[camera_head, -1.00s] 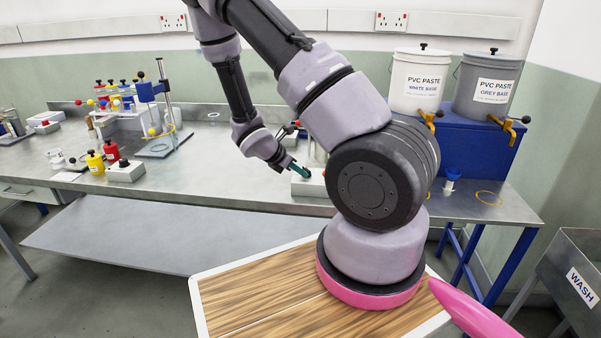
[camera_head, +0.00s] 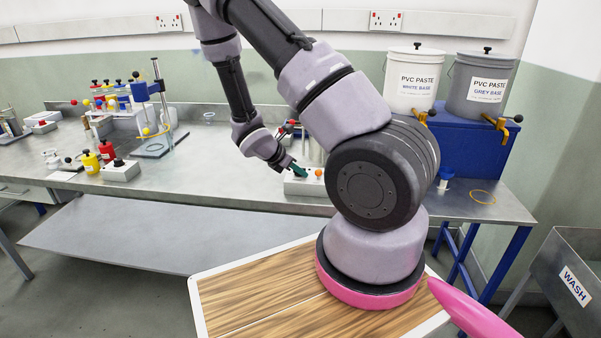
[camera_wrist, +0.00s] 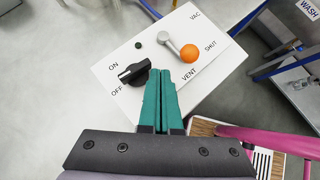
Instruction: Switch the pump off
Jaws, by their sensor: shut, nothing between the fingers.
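The white control box (camera_wrist: 178,62) carries a black rotary knob (camera_wrist: 134,71) beside the words ON and OFF. The knob's pointer end faces left, towards the gap between the two words; I cannot tell which it is set to. My gripper (camera_wrist: 165,73) has its teal fingers shut together and empty, just right of the knob at its edge; I cannot tell whether they touch it. In the head view the box (camera_head: 300,187) stands at the bench's front edge, partly hidden by my arm, with my gripper (camera_head: 298,170) at its top.
An orange-ball lever (camera_wrist: 189,53) stands close right of my fingers, among the words VAC, SHUT and VENT. A small dark round spot (camera_wrist: 138,45) is near ON. Another box with a black knob (camera_head: 122,171) and red and yellow bottles stand left; open bench lies between.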

